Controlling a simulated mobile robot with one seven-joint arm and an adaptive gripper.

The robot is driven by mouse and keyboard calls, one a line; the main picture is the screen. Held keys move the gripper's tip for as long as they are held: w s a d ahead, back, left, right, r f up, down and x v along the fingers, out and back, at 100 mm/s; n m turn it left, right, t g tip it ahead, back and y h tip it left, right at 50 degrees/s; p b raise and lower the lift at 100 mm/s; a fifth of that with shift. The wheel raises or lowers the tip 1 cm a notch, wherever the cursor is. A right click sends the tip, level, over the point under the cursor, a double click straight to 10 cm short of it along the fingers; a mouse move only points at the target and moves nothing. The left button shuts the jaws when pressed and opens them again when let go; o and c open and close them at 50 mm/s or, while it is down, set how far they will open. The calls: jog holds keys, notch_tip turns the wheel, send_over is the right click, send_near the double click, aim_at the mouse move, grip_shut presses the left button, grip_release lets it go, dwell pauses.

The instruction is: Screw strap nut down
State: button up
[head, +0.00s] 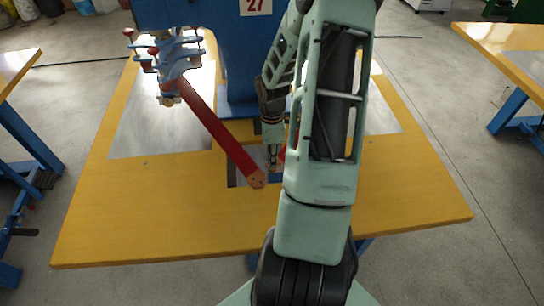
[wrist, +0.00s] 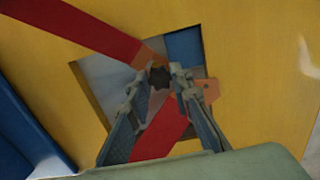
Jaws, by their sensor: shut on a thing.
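The strap nut is a dark, star-shaped knob (wrist: 159,77) in the wrist view. My gripper (wrist: 160,82) is shut on it, with one finger on each side. In the head view my gripper (head: 273,163) points down at the cut-out in the yellow table, and the nut is too small to make out there. A long red strap (head: 215,128) runs down from the upper left, and its orange end lies close by the nut. It also shows in the wrist view (wrist: 85,28). A second red strap (wrist: 163,132) lies partly behind my fingers.
The yellow table (head: 120,220) has a square cut-out with grey metal and a blue part (wrist: 184,48) inside. A blue machine column (head: 185,25) marked 27 stands behind, with a blue clamp fixture (head: 177,62) at left. Other tables stand at both sides.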

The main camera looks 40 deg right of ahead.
jog(key=shift+f, duration=0.4)
jog(key=shift+m+b, duration=0.55)
jog(key=shift+m, duration=0.45)
jog(key=m+b, duration=0.1)
jog(key=m, duration=0.2)
jog(key=shift+f, duration=0.1)
jog(key=m+b, duration=0.1)
jog(key=m, duration=0.3)
jog(key=shift+m, duration=0.3)
jog(key=m+b, duration=0.1)
jog(key=m, duration=0.8)
jog(key=shift+m, duration=0.4)
jog(key=o, duration=0.8)
